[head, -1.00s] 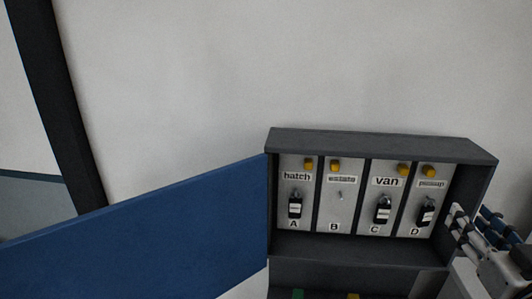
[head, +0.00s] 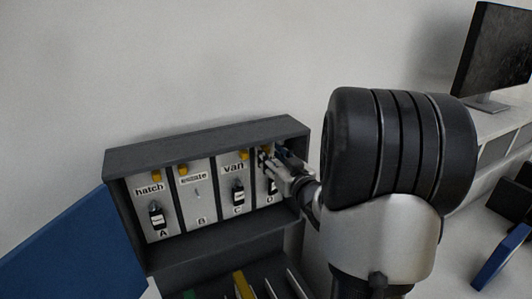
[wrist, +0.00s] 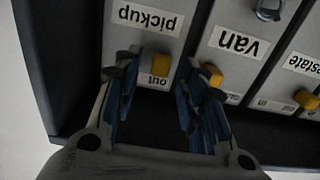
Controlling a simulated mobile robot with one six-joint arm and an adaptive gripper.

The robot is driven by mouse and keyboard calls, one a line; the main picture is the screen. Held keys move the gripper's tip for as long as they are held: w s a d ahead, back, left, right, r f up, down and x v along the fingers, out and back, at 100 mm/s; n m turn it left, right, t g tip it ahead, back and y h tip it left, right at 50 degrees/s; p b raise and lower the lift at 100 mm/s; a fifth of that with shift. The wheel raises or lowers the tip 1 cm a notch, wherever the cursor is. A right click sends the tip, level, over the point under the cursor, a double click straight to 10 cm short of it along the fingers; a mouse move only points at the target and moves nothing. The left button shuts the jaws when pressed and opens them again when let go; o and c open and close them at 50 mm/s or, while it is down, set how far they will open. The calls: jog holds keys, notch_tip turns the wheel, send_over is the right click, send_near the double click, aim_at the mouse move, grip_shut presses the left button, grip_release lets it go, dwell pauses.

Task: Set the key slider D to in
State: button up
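The yellow key slider D (wrist: 161,64) is in the wrist view, which shows the box upside down. It sits on the panel labelled pickup (wrist: 147,18), toward the picture's right, beside the word "out". My gripper (wrist: 157,84) is open, with one blue-padded finger on either side of the slider. Whether a finger touches it I cannot tell. A black key tag (head: 272,187) hangs there above the letter D.
The dark key box (head: 205,134) has its blue door (head: 75,250) open to the left. Yellow sliders stand on panels A, B and C; the van slider (wrist: 212,75) is close beside my gripper's right finger. Black tags hang at A and C. A monitor (head: 495,55) stands far right.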

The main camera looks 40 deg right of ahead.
jog(key=shift+w+d, duration=0.15)
jog(key=shift+w, duration=0.5)
jog(key=shift+c, duration=0.5)
grip_shut()
